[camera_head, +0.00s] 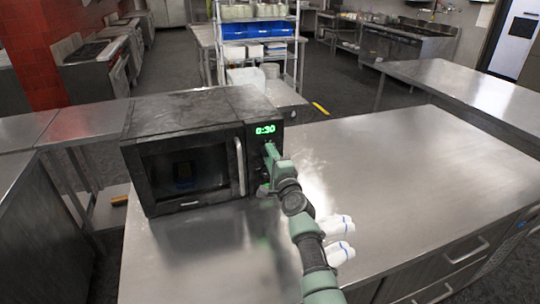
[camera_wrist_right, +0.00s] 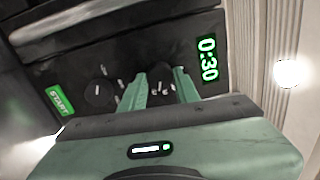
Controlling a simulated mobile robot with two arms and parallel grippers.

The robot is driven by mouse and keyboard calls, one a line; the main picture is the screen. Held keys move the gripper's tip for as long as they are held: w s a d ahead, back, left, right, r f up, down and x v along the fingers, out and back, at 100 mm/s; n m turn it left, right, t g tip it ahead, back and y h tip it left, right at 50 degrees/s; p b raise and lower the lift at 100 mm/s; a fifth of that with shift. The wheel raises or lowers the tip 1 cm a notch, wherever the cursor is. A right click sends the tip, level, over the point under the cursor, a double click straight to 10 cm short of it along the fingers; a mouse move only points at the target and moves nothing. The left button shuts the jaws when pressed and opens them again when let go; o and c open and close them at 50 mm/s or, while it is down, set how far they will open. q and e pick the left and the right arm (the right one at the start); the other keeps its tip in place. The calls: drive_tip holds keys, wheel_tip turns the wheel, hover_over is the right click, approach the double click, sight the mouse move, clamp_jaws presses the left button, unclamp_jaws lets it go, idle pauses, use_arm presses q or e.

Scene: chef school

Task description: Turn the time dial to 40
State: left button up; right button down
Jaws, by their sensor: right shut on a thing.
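A black microwave (camera_head: 185,112) stands on the steel counter with its door shut. Its green display (camera_head: 265,129) reads 0:30, and the display also shows in the right wrist view (camera_wrist_right: 208,59). My right gripper (camera_head: 270,152) is at the control panel, just below the display. In the right wrist view, its two green fingers (camera_wrist_right: 160,84) are shut on the time dial (camera_wrist_right: 160,88), which is dark and partly hidden between them. A second dark dial (camera_wrist_right: 99,95) and a green START button (camera_wrist_right: 60,101) sit farther along the panel. My left gripper is not in view.
Two white rolled cloths (camera_head: 336,225) with blue marks lie on the counter, close beside my right arm. The counter (camera_head: 420,170) to the right is clear. A wire shelf (camera_head: 260,40) with blue bins stands behind the microwave.

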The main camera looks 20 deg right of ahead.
drive_tip(key=shift+m, duration=0.9)
drive_tip(key=shift+f, duration=0.1)
drive_tip(key=c, duration=1)
unclamp_jaws()
drive_tip(key=shift+c, duration=0.2)
drive_tip(key=shift+d, duration=0.1)
drive_tip(key=shift+s, duration=0.15)
drive_tip(key=s+p, duration=0.3)
drive_tip(key=s, duration=0.4)
drive_tip(key=shift+s+f, duration=0.15)
drive_tip(key=shift+s, duration=0.15)
